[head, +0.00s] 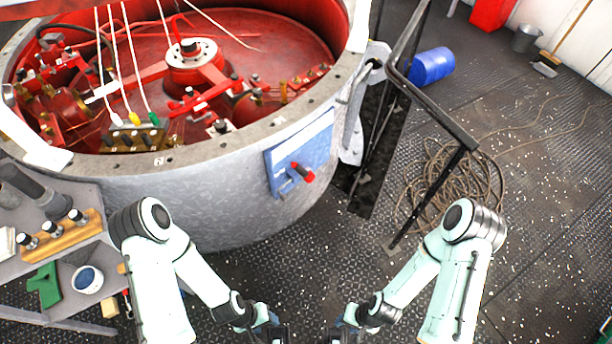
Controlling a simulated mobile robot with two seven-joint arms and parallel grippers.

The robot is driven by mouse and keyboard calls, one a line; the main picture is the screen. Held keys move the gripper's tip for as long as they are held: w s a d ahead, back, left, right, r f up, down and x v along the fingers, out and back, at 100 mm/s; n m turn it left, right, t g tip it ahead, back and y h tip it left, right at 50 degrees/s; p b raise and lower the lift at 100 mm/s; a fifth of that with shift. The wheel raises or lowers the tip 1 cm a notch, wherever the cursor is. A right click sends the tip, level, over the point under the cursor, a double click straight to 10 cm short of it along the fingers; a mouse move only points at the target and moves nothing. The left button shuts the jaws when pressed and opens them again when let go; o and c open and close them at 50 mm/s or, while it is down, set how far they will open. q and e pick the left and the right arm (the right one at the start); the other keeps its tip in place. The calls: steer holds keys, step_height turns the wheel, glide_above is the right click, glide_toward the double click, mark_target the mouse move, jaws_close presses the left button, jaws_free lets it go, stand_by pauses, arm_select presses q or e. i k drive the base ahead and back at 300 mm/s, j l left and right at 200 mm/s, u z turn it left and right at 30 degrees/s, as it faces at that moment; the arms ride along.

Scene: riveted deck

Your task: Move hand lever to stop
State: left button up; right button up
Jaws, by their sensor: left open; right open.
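A hand lever (303,172) with a red grip end sticks out from a blue plate (315,145) on the side of the large grey round housing (215,190). The lever's markings are too small to read. My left gripper (278,334) is at the bottom edge, below the lever and apart from it, and is open. My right gripper (338,334) is beside it at the bottom edge, also apart from the lever, and is open. The fingertips of both are partly cut off by the frame.
A dark metal railing (440,112) stands right of the housing, with coiled rope (465,185) behind it. A blue barrel (431,66) lies farther back. A workbench (85,250) with tools and a mug (88,279) is at left. The deck right of the railing is mostly open.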

mark_target(307, 177)
steer(key=i+l+z, duration=0.1)
steer(key=i+z, duration=0.2)
steer(key=i, duration=0.15)
steer(key=i+z, duration=0.35)
steer(key=i, duration=0.1)
